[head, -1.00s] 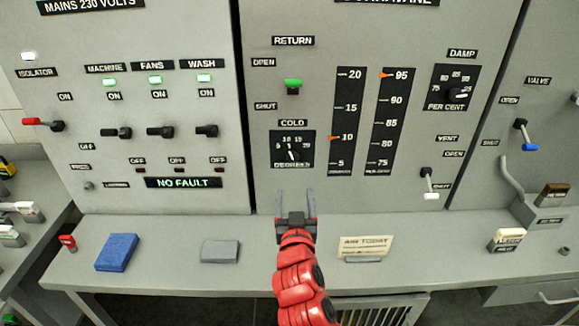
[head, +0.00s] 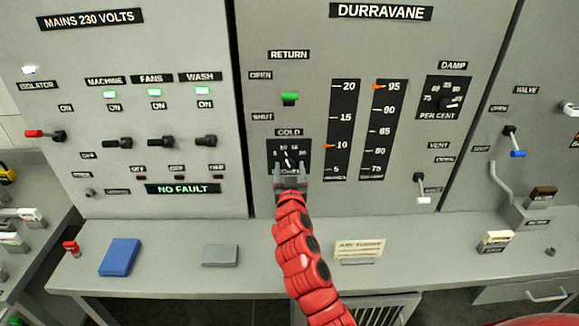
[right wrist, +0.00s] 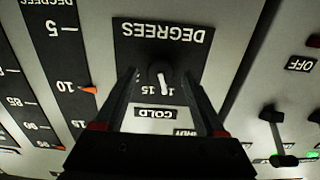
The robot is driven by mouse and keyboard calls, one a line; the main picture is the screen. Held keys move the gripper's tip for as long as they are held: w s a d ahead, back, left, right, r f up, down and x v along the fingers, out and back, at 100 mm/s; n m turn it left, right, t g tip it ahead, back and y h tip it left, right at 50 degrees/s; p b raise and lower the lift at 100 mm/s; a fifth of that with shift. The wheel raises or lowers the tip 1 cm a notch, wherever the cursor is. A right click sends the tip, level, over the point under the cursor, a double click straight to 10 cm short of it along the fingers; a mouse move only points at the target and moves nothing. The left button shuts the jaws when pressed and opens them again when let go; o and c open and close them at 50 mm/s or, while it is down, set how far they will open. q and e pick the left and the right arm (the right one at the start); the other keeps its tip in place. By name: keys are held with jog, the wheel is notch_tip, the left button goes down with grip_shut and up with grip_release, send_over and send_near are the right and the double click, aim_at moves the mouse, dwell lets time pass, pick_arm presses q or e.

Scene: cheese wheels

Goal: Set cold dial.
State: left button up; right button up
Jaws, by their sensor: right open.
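The cold dial (head: 289,157) is a small black knob with a white pointer on a black plate, below the COLD label. In the right wrist view the knob (right wrist: 159,72) appears upside down, its pointer between the 15 and a partly hidden number, likely 10. My right gripper (head: 290,170) is open in front of the dial's lower part. In the right wrist view its fingers (right wrist: 163,82) stand on either side of the knob, with a visible gap; contact cannot be told. The cold scale (head: 343,128) has an orange marker at 10. My left gripper is not in view.
The green return handle (head: 290,97) sits above the dial. The damp dial (head: 450,102) and vent lever (head: 421,188) are to the right. Black switches (head: 162,142) are on the left panel. A blue block (head: 120,257) and a grey block (head: 220,255) lie on the ledge.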

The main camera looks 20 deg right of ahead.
jog(key=shift+w, duration=0.1)
grip_shut()
jog(key=shift+f+b, duration=0.1)
jog(key=shift+b, duration=0.4)
jog(key=m+b, duration=0.3)
jog(key=b, duration=0.5)
jog(key=m+b, duration=0.4)
jog(key=b, duration=0.4)
jog(key=shift+d+f, duration=0.15)
jog(key=shift+f, duration=0.05)
jog(key=shift+r+m+b, duration=0.25)
jog(key=shift+m+b, duration=0.25)
jog(key=shift+b, duration=0.3)
grip_release()
